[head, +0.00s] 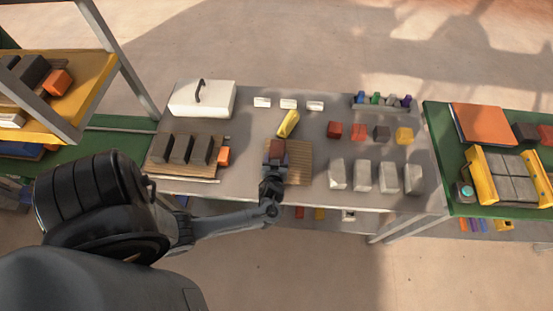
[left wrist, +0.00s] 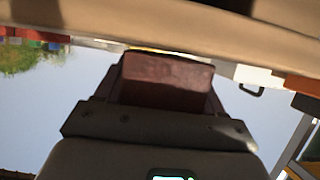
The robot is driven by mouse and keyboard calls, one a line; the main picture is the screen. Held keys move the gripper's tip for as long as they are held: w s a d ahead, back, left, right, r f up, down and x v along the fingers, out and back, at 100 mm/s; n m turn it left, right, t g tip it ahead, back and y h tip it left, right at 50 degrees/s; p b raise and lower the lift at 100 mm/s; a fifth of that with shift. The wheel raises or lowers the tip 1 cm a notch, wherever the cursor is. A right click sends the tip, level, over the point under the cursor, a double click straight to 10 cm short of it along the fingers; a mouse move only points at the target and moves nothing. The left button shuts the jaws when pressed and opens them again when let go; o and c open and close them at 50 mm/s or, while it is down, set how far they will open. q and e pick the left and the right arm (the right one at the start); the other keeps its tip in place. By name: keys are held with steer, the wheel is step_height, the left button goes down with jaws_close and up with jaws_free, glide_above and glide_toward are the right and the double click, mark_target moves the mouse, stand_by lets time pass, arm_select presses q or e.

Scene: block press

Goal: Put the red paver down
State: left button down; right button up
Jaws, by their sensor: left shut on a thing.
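My left gripper (head: 275,168) is over the wooden board (head: 299,163) in the middle of the table in the head view. It is shut on the red paver (head: 277,146), a dark red block. The paver also shows close up between the fingers in the left wrist view (left wrist: 168,72). In the head view the gripper covers part of the paver, and I cannot tell whether its underside touches the board. Another red block (head: 335,130) stands on the table to the right. My right gripper is in neither view.
A yellow object (head: 288,123) lies just behind the board. Several grey blocks (head: 362,177) stand to the right, with coloured blocks behind them. A board with dark pavers (head: 181,149) is at the left, and a white box (head: 202,99) is behind it.

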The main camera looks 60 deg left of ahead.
arm_select(q)
steer(key=shift+f, duration=0.1)
stand_by(0.3)
steer(key=shift+c, duration=0.6)
jaws_free()
steer(key=shift+f, duration=0.1)
